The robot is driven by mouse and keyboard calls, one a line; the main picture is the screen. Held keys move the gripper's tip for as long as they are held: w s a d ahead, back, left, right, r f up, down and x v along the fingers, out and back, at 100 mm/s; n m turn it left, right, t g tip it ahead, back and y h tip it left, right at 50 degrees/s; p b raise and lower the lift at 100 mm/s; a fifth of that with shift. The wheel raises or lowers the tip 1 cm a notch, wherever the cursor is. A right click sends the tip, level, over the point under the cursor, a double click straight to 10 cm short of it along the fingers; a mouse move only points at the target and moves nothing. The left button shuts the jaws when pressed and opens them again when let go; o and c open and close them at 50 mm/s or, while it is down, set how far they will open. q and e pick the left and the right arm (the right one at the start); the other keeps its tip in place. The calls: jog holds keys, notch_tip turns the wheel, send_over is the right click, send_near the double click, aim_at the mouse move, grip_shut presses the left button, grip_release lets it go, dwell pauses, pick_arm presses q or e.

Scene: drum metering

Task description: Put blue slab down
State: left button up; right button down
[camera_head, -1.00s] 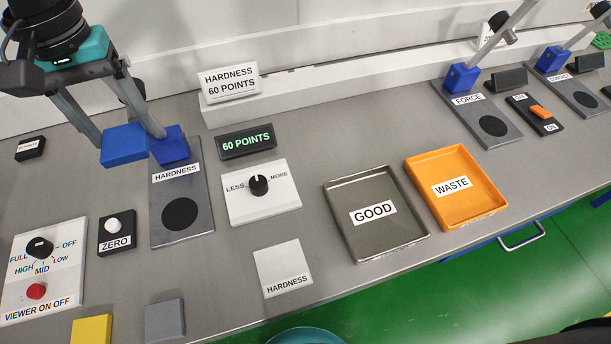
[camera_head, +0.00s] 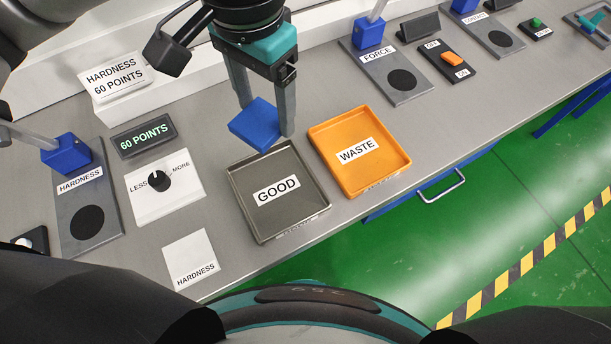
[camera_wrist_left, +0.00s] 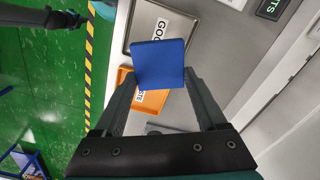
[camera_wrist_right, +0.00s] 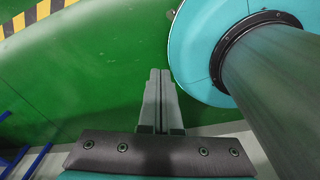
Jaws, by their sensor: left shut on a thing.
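The blue slab (camera_head: 256,124) is held between the fingers of my left gripper (camera_head: 268,118), above the back edge of the grey GOOD tray (camera_head: 238,181). In the left wrist view the blue slab (camera_wrist_left: 160,64) sits between the two fingertips and covers part of the GOOD label and the orange tray. The orange WASTE tray (camera_head: 389,184) is to the right of the GOOD tray. Both trays look empty. My right gripper (camera_wrist_right: 160,78) shows only in the right wrist view, with its fingers together over the green floor and nothing between them.
The HARDNESS tester (camera_head: 64,213) stands at the left, with a display reading 60 POINTS (camera_head: 144,136) and a dial panel (camera_head: 186,200) beside it. The FORCE tester (camera_head: 378,75) and an orange switch (camera_head: 452,60) are behind the trays. The bench's front edge borders the green floor.

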pick_arm(q)
jog(key=b, duration=0.1)
send_over(281, 185)
notch_tip(281, 185, down, 15)
jog(key=shift+f, duration=2.5)
pick_arm(e)
jog(key=shift+a+f, duration=0.25)
jog(key=shift+f, duration=0.4)
pick_arm(q)
jog(key=shift+f+b, duration=0.2)
jog(key=shift+b, duration=0.3)
jog(key=o, duration=1.5)
jog(key=shift+r, duration=0.1)
jog(key=shift+c, duration=0.2)
pick_arm(e)
jog(key=shift+f, duration=0.25)
